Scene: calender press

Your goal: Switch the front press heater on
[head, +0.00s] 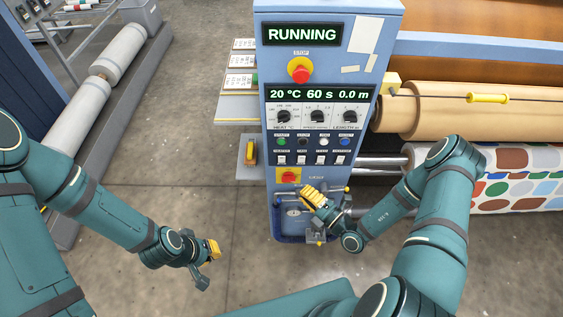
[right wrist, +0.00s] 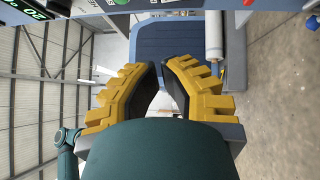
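The press's blue control panel (head: 263,110) stands upright in the middle of the head view. A row of small white switches (head: 302,160) sits low on it, under lamps in green, black, white and blue. The labels are too small to read surely, so I cannot tell which is the front heater's. The display (head: 320,94) reads 20 °C, 60 s, 0.0 m. My right gripper (head: 308,194) is below the switches, in front of the lower panel, holding nothing. In the right wrist view its fingertips (right wrist: 161,66) are close together. My left gripper (head: 209,263) is empty, its fingers apart, left of the panel.
A red stop button (head: 300,71) sits under the RUNNING sign (head: 301,34). A red-and-yellow rotary switch (head: 289,176) lies just above my right gripper. Rollers and patterned fabric (head: 520,165) are at right.

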